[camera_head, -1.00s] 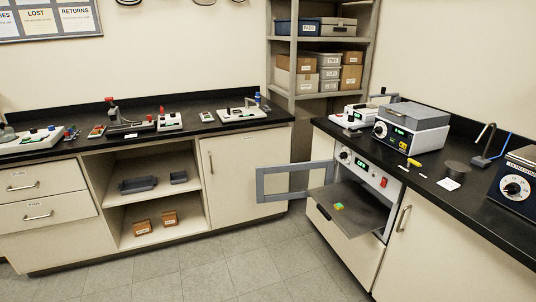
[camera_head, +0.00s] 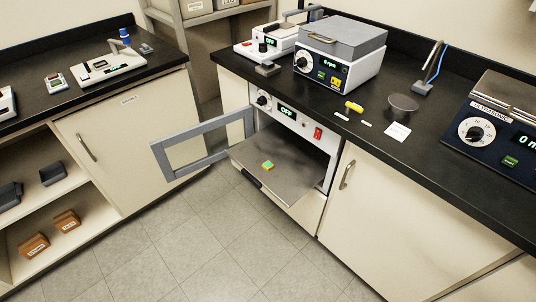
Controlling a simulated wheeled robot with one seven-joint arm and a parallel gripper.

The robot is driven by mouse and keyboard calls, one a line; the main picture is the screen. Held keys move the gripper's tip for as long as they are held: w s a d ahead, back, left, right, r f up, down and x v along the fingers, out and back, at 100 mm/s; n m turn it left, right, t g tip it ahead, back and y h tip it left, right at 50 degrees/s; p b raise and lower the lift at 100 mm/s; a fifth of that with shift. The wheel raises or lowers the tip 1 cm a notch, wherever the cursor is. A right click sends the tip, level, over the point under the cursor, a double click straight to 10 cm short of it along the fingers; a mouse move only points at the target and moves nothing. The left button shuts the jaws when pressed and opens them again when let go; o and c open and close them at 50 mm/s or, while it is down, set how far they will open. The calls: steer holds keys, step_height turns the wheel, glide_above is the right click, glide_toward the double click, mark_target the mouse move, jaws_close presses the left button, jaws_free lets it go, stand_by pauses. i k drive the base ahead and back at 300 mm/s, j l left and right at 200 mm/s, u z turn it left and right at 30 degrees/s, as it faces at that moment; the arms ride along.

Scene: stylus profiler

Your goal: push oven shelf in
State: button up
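The oven (camera_head: 290,120) is built in under the right-hand counter, with a dial, a display reading OFF and a red switch on its front panel. Its grey-framed door (camera_head: 205,145) stands open, swung out to the left. The flat grey oven shelf (camera_head: 290,180) is pulled out, sticking well forward of the opening. A small green and yellow piece (camera_head: 267,165) lies on the shelf. My gripper is in no view.
The black counter (camera_head: 400,160) above the oven holds a centrifuge-like box (camera_head: 340,55), a yellow item (camera_head: 354,107), a dark disc and an ultrasonic unit (camera_head: 495,125). The tiled floor (camera_head: 215,230) before the oven is clear.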

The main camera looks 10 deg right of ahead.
mark_target(299, 166)
steer(key=i+j, duration=0.25)
steer(key=i+j+z, duration=0.15)
steer(key=j, duration=0.3)
steer(key=i+j, duration=0.35)
